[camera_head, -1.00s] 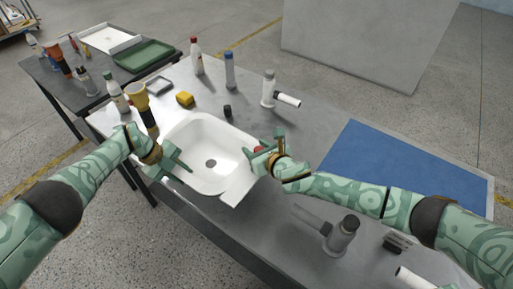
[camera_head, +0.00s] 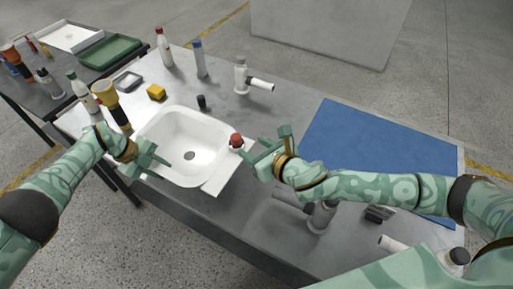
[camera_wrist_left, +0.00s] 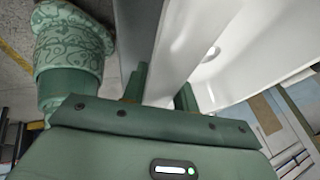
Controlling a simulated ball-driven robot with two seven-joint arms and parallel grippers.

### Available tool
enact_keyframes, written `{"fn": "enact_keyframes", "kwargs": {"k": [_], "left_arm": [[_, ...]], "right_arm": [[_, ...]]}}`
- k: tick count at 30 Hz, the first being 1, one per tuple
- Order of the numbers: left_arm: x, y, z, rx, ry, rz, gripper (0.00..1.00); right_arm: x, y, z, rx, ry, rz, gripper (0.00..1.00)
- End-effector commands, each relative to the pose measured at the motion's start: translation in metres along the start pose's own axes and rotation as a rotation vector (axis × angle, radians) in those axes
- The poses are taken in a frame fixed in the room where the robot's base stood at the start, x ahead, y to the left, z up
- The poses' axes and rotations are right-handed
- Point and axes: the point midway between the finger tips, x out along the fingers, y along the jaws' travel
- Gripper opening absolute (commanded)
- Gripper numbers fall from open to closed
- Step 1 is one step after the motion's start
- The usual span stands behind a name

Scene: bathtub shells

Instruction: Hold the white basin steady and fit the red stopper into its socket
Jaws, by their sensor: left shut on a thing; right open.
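The white basin (camera_head: 209,122) sits on the grey metal table, with a dark round hole in its floor. My left gripper (camera_head: 158,163) is shut on the basin's near-left rim; in the left wrist view the white wall (camera_wrist_left: 170,50) of the basin runs between the fingers (camera_wrist_left: 162,92). The red stopper (camera_head: 236,140) stands upright at the basin's right rim, above the flat ledge. I cannot tell whether it is seated in a socket there. My right gripper (camera_head: 263,150) is open, just right of the stopper and apart from it.
Behind the basin are a black cap (camera_head: 202,102), a yellow block (camera_head: 156,92) and several bottles. A grey fitting with a white spout (camera_head: 241,77) stands farther back. A blue mat (camera_head: 375,145) lies at the right. Another grey fitting (camera_head: 321,216) stands near my right arm.

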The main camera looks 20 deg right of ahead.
Motion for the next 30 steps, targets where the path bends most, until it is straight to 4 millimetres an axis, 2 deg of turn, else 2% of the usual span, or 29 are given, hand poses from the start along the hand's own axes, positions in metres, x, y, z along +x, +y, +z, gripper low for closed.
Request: {"fn": "enact_keyframes", "kwargs": {"k": [12, 13, 15, 16, 25, 30], "left_arm": [[0.0, 0.0, 0.0, 0.0, 0.0, 0.001, 0.11], [0.0, 0.0, 0.0, 0.0, 0.0, 0.001, 0.32], [0.0, 0.0, 0.0, 0.0, 0.0, 0.001, 0.51], [0.0, 0.0, 0.0, 0.0, 0.0, 0.001, 0.54], [-0.002, 0.0, 0.001, 0.0, -0.001, 0.0, 0.54], [-0.018, -0.001, 0.002, 0.003, -0.003, -0.002, 0.54]], "right_arm": [[-0.005, 0.0, 0.0, 0.0, 0.0, 0.0, 0.51], [-0.005, 0.0, 0.0, 0.0, 0.0, 0.0, 0.51], [-0.005, 0.0, 0.0, 0.0, 0.0, 0.0, 0.51], [-0.005, 0.0, 0.0, 0.0, 0.0, 0.0, 0.51], [-0.005, 0.0, 0.0, 0.0, -0.001, 0.001, 0.51], [-0.005, 0.0, 0.0, 0.0, -0.001, 0.001, 0.51]]}}
